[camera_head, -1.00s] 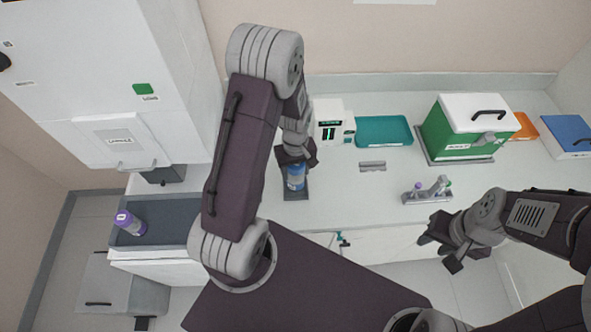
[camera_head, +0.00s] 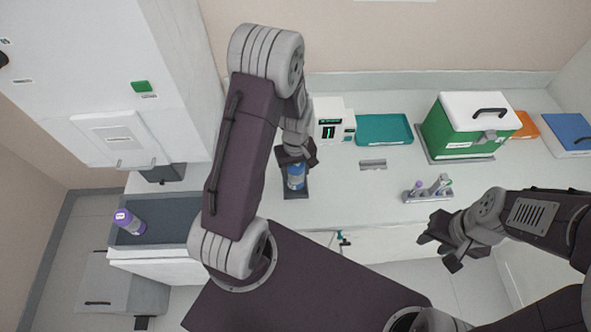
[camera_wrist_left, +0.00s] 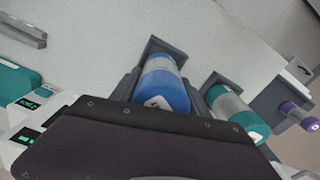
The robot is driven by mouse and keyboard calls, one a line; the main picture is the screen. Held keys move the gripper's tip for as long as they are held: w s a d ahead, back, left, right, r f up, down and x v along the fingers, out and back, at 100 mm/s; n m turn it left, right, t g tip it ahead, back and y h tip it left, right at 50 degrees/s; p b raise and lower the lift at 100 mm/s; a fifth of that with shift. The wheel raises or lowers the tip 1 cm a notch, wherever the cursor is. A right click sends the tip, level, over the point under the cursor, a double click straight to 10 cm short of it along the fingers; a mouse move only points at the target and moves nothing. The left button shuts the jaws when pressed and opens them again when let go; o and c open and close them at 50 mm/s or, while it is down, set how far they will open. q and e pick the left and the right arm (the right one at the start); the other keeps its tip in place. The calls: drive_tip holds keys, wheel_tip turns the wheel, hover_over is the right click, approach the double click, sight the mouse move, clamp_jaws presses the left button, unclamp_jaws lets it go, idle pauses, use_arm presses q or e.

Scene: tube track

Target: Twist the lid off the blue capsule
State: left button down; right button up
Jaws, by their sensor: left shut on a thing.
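The blue capsule (camera_head: 295,180) stands upright in a dark grey holder (camera_head: 294,194) on the counter. It has a clear middle band. My left gripper (camera_head: 296,160) reaches down over it from above and is shut on its blue lid. In the left wrist view the blue lid (camera_wrist_left: 165,98) sits between the two fingers. I cannot tell whether the lid has turned on the body. My right gripper (camera_head: 440,252) is open and empty, in front of the counter's edge at the right.
A teal capsule (camera_wrist_left: 232,108) stands in a holder beside the blue one. A purple capsule (camera_head: 130,222) lies in the grey tray at the left. A display device (camera_head: 332,122), teal tray (camera_head: 384,130), green box (camera_head: 462,130) and small rack (camera_head: 428,192) stand on the counter.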

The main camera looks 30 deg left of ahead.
use_arm(q)
drive_tip(key=shift+f, duration=0.1)
drive_tip(key=shift+f+b, duration=0.4)
drive_tip(key=shift+f, duration=0.1)
drive_tip(key=shift+f, duration=0.15)
idle(0.3)
drive_tip(key=shift+f+b, duration=0.5)
drive_tip(key=shift+f, duration=0.05)
